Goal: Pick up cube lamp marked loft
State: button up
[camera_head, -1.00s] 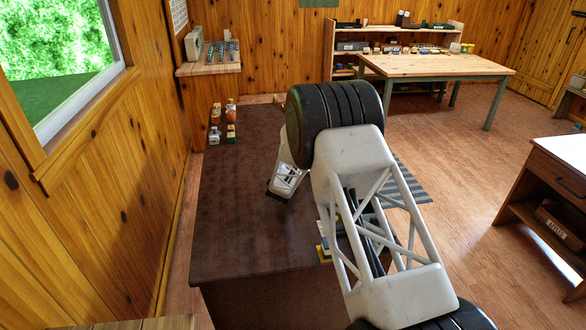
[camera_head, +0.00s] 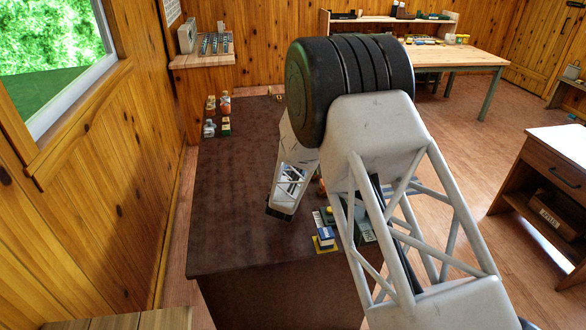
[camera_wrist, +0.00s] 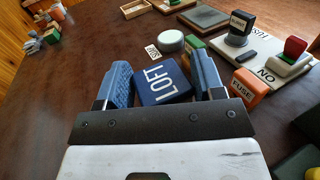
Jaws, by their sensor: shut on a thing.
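The cube lamp marked LOFT (camera_wrist: 162,84) is a dark blue block with white letters on its face. In the wrist view it sits between the two blue fingers of my gripper (camera_wrist: 164,82), which is shut on it. The cube looks slightly turned relative to the fingers. I cannot tell whether it is clear of the table. In the head view I cannot make out the fingers or the LOFT marking, and my arm covers part of that area.
Beyond the cube are a round grey piece (camera_wrist: 171,41), an orange block marked FUSE (camera_wrist: 250,88) and a pale board with switches (camera_wrist: 262,56).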

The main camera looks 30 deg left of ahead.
jog(key=shift+s+d, duration=0.6)
dwell(0.4)
jog(key=w+d+r+m+h, duration=0.2)
jog(key=d+r+h, duration=0.1)
jog(key=d, duration=0.3)
jog(key=w+d+r+m+t+h, duration=0.1)
jog(key=w+d+r+m+h, duration=0.1)
jog(key=d, duration=0.4)
notch_tip(320, 180, up, 2)
jog(key=shift+w+d+r+m+t+h, duration=0.25)
jog(key=shift+w+m+h, duration=0.2)
jog(key=shift+h, duration=0.55)
jog(key=d+r+m+h, duration=0.1)
jog(key=d+h, duration=0.1)
jog(key=d, duration=0.1)
jog(key=d+r+m+g+h, duration=0.1)
jog(key=d+r+h, duration=0.1)
jog(key=d, duration=0.1)
jog(key=w+d+r+m+h, duration=0.1)
jog(key=d, duration=0.3)
jog(key=shift+w+r+m+g+h, duration=0.15)
jog(key=shift+m+g+h, duration=0.1)
jog(key=shift+h, duration=0.15)
jog(key=c, duration=0.4)
